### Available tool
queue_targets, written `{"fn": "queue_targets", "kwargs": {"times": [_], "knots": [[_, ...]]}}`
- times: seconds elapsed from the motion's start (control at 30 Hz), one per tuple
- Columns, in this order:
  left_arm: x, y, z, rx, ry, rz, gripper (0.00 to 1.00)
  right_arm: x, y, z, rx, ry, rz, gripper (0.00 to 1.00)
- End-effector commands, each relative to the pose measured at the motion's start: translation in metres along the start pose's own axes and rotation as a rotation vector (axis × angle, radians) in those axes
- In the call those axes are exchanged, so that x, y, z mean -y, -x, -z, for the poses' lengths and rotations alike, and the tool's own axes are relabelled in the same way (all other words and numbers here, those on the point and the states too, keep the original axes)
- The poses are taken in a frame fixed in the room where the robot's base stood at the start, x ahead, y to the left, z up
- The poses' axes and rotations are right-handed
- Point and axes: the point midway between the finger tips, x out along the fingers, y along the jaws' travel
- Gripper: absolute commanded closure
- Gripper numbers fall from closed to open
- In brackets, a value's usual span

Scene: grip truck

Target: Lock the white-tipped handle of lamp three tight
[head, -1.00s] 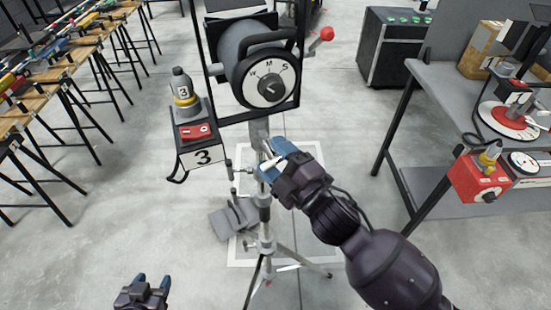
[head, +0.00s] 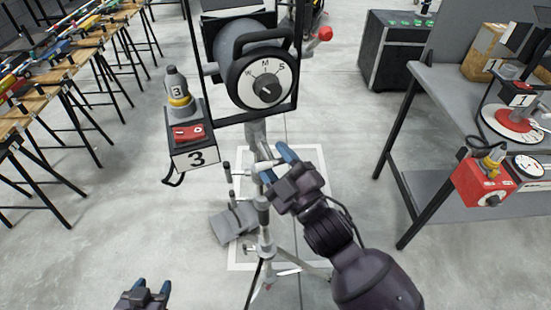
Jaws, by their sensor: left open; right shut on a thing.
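Lamp three (head: 222,45) hangs in a black frame on a stand, with a W-M-S dial (head: 265,90) facing me. A box with a "3" label (head: 196,158) hangs at its left. The white-tipped handle (head: 262,165) is on the stand just below the lamp, lying nearly level. My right gripper (head: 275,165) is shut on the handle, one blue finger on each side, partly covering its tip. My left gripper (head: 148,287) is open and empty at the bottom left, well away from the stand.
Other small handles (head: 228,180) stick out left of the stand's column. A red ball knob (head: 325,34) is right of the lamp. A grey bench (head: 430,90) stands at right, with a red box (head: 480,180). Wooden trestle tables (head: 50,80) fill the left.

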Motion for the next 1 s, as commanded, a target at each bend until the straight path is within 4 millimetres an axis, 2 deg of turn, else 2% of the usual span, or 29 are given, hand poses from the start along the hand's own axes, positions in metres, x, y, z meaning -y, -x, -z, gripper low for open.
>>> {"fn": "queue_targets", "kwargs": {"times": [0.17, 0.2, 0.37, 0.73, 0.87, 1.0], "knots": [[0.000, 0.000, 0.001, -0.001, 0.000, 0.000, 0.46, -0.003, -0.001, 0.005, -0.012, -0.006, -0.006, 0.76], [0.000, 0.000, 0.001, -0.001, 0.000, 0.000, 0.46, -0.003, -0.002, 0.005, -0.013, -0.005, -0.006, 0.47], [0.000, 0.001, 0.001, 0.000, 0.000, 0.000, 0.46, -0.003, -0.001, 0.005, -0.011, -0.003, -0.006, 0.22], [0.000, 0.004, -0.005, 0.009, 0.002, 0.002, 0.46, -0.002, 0.004, 0.002, -0.005, 0.000, -0.003, 0.22], [0.000, 0.003, -0.006, 0.010, 0.002, 0.002, 0.46, -0.001, 0.019, 0.001, -0.003, 0.000, -0.002, 0.22], [0.000, 0.001, -0.008, 0.011, 0.002, 0.001, 0.46, 0.000, 0.044, 0.001, -0.003, -0.001, -0.002, 0.22]]}}
